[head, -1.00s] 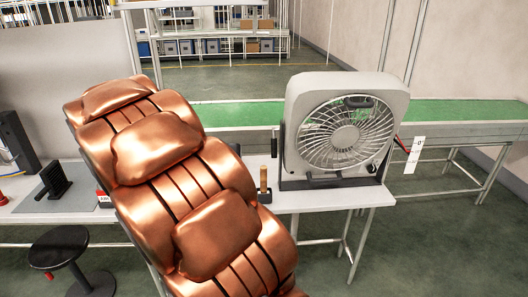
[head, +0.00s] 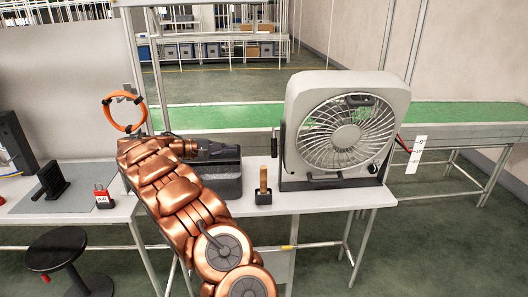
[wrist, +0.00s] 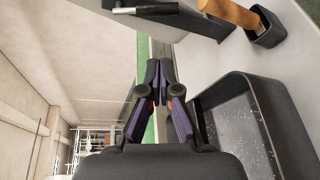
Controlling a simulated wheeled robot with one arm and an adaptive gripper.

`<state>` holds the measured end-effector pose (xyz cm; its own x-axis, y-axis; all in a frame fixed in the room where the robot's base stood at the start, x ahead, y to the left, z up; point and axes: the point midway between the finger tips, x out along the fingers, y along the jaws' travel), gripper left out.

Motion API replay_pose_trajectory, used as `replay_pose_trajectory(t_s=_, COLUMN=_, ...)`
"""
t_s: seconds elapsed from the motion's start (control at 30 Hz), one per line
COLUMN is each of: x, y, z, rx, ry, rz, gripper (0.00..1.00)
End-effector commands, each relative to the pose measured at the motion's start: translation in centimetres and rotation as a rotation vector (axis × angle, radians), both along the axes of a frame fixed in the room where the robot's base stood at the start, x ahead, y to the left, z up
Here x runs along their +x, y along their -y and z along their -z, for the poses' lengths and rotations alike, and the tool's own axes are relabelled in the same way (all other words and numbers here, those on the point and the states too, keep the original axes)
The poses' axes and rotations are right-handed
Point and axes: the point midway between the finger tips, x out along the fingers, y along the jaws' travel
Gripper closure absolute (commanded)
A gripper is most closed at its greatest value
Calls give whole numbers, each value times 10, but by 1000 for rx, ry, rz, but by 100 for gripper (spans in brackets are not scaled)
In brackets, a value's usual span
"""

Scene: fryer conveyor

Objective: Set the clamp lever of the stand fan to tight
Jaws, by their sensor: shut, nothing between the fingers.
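The grey stand fan (head: 340,85) stands upright on the right end of the white table, in a black bracket. A thin dark lever with a handle (head: 274,145) stands upright at the fan's left side. A black handle on a pale bar (wrist: 130,9) at the top of the wrist view seems to be this lever. A red lever (head: 401,143) sticks out at the fan's right beside a white marked card (head: 414,155). I cannot tell the clamp's setting. My gripper (head: 238,152) is shut and empty, left of the fan; its fingertips (wrist: 159,66) meet in the wrist view.
A dark open tray (head: 222,182) lies under my gripper; its rim shows close in the wrist view (wrist: 270,85). A wooden-handled tool (head: 264,178) stands in a black holder between tray and fan. An orange ring (head: 107,112) hangs at left. A green conveyor (head: 450,113) runs behind.

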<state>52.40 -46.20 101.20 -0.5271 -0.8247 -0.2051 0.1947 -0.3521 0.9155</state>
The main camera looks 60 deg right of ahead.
Motion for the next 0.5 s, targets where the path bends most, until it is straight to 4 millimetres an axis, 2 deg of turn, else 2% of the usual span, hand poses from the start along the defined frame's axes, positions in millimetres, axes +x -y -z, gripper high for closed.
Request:
replay_pose_trajectory(t_s=0.03, x=5, y=8, z=10, rx=-15, ry=-7, rz=2, gripper=100)
replay_pose_trajectory(t_s=0.2, x=14, y=24, z=23, rx=-66, ry=-20, rz=10, gripper=100)
replay_pose_trajectory(t_s=0.5, x=19, y=32, z=28, rx=-96, ry=-23, rz=12, gripper=100)
